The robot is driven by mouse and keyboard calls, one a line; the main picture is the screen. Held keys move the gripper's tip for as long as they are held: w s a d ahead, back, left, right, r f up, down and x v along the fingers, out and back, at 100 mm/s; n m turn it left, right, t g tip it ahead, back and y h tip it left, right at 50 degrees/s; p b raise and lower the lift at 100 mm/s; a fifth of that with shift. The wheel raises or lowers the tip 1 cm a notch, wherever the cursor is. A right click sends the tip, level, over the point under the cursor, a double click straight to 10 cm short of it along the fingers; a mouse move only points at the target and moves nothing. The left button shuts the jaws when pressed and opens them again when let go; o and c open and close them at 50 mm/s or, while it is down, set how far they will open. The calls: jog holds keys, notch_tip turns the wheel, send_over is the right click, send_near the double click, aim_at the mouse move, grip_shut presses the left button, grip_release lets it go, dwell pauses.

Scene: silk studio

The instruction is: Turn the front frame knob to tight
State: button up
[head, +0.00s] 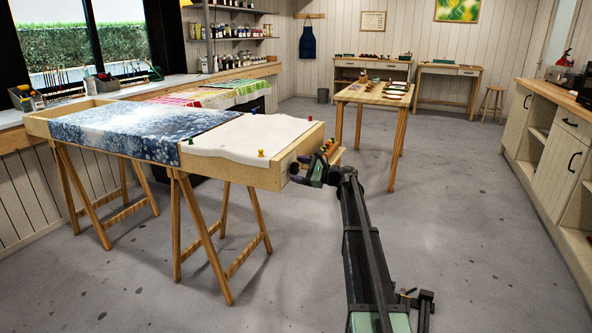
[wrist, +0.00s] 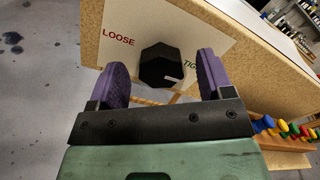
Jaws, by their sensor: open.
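The front frame knob (wrist: 161,66) is a black faceted knob with a small white mark near its lower right side. It sits on a pale plate (wrist: 190,22) on the frame's end, between the words LOOSE at left and TIGHT, partly hidden, at right. My gripper (wrist: 160,75) is open, with one purple finger on each side of the knob and visible gaps. In the head view my gripper (head: 308,172) is at the near right end of the wooden frame (head: 240,174); the knob is hard to make out there.
A rack with colored pushpins (wrist: 282,130) is right of my gripper. White and blue patterned cloth (head: 145,128) lies over the frame, which stands on trestles. A wooden table (head: 375,94) stands behind. Open floor lies in front and to the right.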

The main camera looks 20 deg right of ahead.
jog(key=v, duration=0.9)
jog(key=shift+s+d, duration=0.1)
